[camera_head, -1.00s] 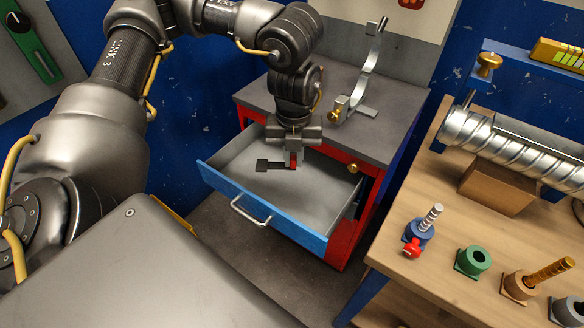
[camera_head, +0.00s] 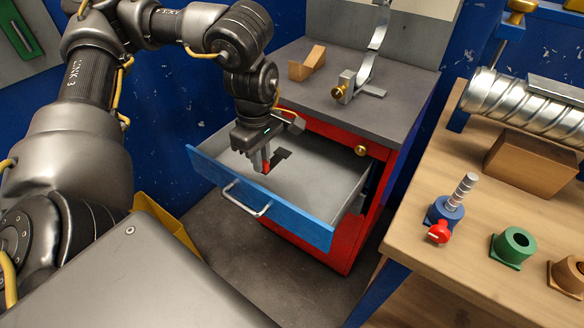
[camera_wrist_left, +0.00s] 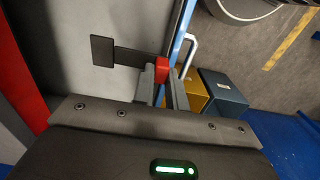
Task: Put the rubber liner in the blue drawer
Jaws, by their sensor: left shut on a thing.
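The blue drawer (camera_head: 284,212) is pulled open from the red cabinet, its grey interior showing; its rim shows in the left wrist view (camera_wrist_left: 181,28). My left gripper (camera_head: 262,162) is over the left part of the drawer, pointing down. It is shut on the red end (camera_wrist_left: 162,70) of a dark piece with a narrow strip and square plate, which looks like the rubber liner (camera_wrist_left: 102,51). In the head view the liner (camera_head: 283,154) extends right and back from the fingers, over the drawer interior. I cannot tell whether it touches the drawer floor. My right gripper is not in view.
A wooden V-block (camera_head: 307,66) and metal bracket (camera_head: 362,86) stand on the cabinet top. The wooden bench (camera_head: 440,275) at right holds a spiral duct (camera_head: 515,110) and several coloured holders. Yellow (camera_wrist_left: 196,97) and dark (camera_wrist_left: 222,92) bins stand below the drawer.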

